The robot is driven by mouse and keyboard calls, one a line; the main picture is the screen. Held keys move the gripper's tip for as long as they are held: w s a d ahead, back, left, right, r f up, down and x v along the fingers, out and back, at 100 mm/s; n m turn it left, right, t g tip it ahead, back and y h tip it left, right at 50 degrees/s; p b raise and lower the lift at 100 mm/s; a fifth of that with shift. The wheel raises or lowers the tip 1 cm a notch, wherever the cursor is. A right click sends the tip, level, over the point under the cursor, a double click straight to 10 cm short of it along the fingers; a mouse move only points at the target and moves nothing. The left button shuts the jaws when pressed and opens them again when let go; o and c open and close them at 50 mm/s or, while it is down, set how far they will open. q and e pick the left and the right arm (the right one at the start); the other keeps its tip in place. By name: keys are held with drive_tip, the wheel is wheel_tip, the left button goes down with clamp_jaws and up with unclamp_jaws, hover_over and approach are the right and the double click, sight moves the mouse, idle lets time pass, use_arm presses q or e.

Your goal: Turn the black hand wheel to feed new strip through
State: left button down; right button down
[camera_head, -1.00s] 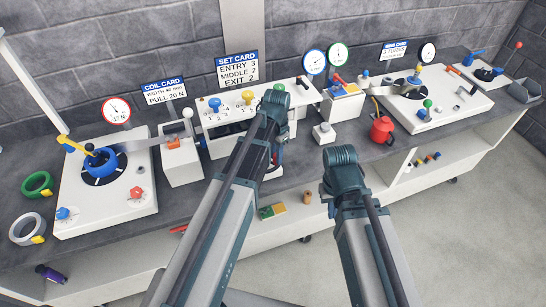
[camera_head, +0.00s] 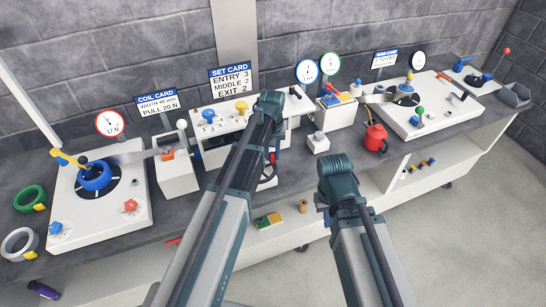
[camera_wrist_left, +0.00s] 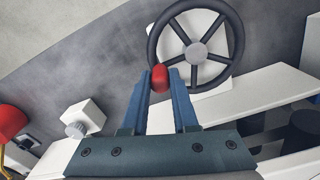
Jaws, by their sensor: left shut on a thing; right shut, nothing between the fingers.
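The black hand wheel (camera_wrist_left: 219,79) fills the upper right of the left wrist view, with dark spokes and a grey hub. Its red knob (camera_wrist_left: 160,77) sits at the lower left of the rim. My left gripper (camera_wrist_left: 160,82) is shut on this knob, one finger on each side. In the head view my left forearm covers most of the wheel; a bit of dark rim (camera_head: 268,181) shows beside it. In that view the left fingers are hidden. The right wrist is in front of the bench, and the right fingers are hidden behind it.
The white roller housing (camera_head: 238,140) with coloured knobs stands behind the wheel. The coil stand (camera_head: 125,210) is on the left. A red can (camera_head: 375,137) and a small white block with a grey knob (camera_head: 318,143) are on the right. Green and yellow pieces (camera_head: 268,220) lie below.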

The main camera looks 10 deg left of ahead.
use_arm(q)
drive_tip(key=n, duration=0.1)
drive_tip(key=w+a+n, duration=0.1)
drive_tip(key=n, duration=0.2)
drive_tip(key=shift+w+a, duration=0.25)
drive_tip(key=shift+w, duration=0.1)
drive_tip(key=shift+w+a+n, duration=0.15)
drive_tip(key=shift+a+n, duration=0.3)
drive_tip(key=shift+n, duration=0.7)
drive_tip(key=shift+w+a+n, duration=0.15)
drive_tip(key=shift+a+n, duration=0.3)
drive_tip(key=shift+n, duration=0.7)
drive_tip(key=c, duration=0.7)
unclamp_jaws()
drive_tip(key=shift+r, duration=0.1)
wheel_tip(320, 180, up, 14)
drive_tip(key=p, duration=1.4)
drive_tip(key=shift+f, duration=0.2)
